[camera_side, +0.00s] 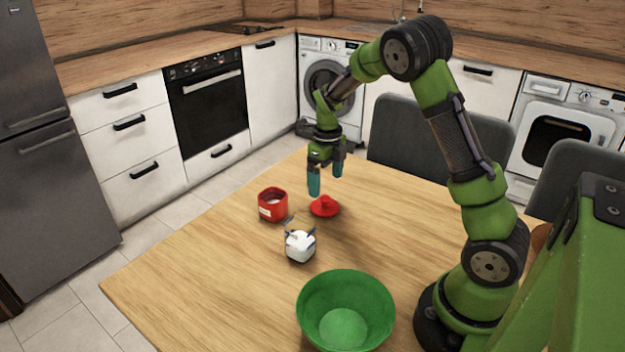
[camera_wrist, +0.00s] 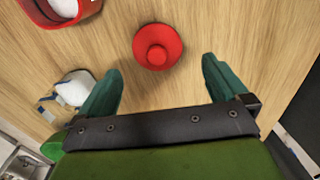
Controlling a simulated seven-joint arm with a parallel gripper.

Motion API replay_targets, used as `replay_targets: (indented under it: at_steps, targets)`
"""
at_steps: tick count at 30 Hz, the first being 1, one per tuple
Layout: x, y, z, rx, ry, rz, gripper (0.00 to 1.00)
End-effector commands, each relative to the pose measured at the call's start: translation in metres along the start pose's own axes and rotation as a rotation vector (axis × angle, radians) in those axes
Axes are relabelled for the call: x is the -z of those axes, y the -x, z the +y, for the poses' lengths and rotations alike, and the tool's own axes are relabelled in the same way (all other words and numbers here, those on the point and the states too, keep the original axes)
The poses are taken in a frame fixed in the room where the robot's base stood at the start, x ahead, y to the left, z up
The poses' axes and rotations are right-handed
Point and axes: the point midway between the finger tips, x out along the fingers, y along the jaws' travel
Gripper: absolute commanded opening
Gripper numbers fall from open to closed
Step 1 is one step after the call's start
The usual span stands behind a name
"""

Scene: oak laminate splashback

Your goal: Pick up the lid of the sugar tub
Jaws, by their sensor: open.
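The red lid (camera_side: 324,207) with a raised knob lies flat on the wooden table. In the wrist view the lid (camera_wrist: 158,46) is ahead of the fingertips, between their lines. The red sugar tub (camera_side: 272,205), with a pale label and white contents, stands open to the left of the lid; its edge shows in the wrist view (camera_wrist: 92,12). My gripper (camera_side: 326,180) is open and empty above the lid, pointing down, with teal fingers. It also shows in the wrist view (camera_wrist: 161,78), apart from the lid.
A white container (camera_side: 300,246) with things sticking out of it stands in front of the tub and lid. A large green bowl (camera_side: 346,312) stands nearer the front. Dark chairs (camera_side: 393,140) line the far table edge. The table left of the tub is clear.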

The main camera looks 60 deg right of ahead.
Motion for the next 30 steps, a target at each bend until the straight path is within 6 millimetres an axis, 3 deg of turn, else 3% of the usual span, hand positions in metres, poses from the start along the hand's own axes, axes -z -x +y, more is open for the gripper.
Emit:
replay_targets:
  at_steps: [8, 16, 25, 26, 30]
  targets:
    - [0.001, -0.023, 0.001, -0.001, 0.0, 0.002, 1.0]
    - [0.003, -0.061, 0.004, -0.001, 0.0, 0.003, 1.0]
    - [0.002, -0.067, 0.004, 0.0, 0.0, -0.001, 1.0]
    - [0.002, -0.066, 0.004, 0.0, 0.0, -0.001, 0.98]
    - [0.002, -0.066, 0.004, 0.0, 0.0, -0.001, 0.77]
